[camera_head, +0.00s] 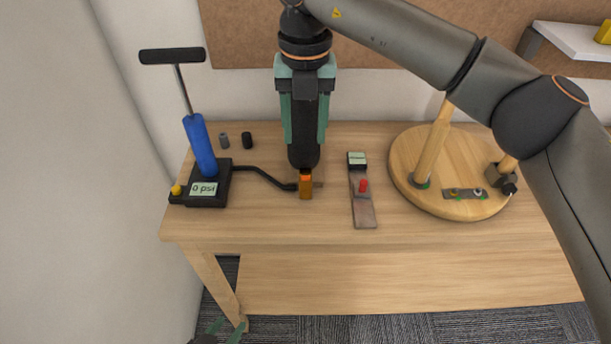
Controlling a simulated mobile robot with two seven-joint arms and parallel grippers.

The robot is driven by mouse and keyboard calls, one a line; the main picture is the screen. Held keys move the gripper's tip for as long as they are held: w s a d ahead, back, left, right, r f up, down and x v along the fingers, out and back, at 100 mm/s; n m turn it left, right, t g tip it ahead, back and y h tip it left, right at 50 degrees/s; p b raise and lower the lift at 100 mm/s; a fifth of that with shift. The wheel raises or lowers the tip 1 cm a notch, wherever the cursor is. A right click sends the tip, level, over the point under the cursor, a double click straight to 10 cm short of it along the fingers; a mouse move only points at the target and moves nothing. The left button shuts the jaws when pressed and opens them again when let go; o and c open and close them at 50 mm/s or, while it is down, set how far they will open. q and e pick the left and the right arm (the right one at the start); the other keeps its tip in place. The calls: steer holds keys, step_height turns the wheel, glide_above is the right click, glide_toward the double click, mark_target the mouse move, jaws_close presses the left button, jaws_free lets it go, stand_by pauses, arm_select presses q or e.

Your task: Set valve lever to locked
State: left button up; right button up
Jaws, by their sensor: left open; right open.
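An orange lever (305,187) stands upright at the end of the black hose (262,176), on the wooden table's middle left. The hose runs from a blue hand pump (201,145) whose label reads "0 psi". My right gripper (305,140) points down just behind and above the lever, with green fingers apart. A dark rounded body fills the space between the fingers; I cannot tell whether it is part of the gripper. It hides what is directly behind the lever. I cannot see contact with the lever. My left gripper (227,328) is open and empty at the bottom edge, low beside the table leg.
The wooden table (270,225) has free room along its front. A narrow plate with a red knob (363,185) lies right of the lever. A round wooden board (455,205) with pegs is further right, below my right arm.

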mark_target(305, 178)
step_height(305, 178, down, 12)
steer(key=shift+f+p, duration=0.2)
steer(key=shift+p, duration=0.4)
jaws_close()
stand_by(0.5)
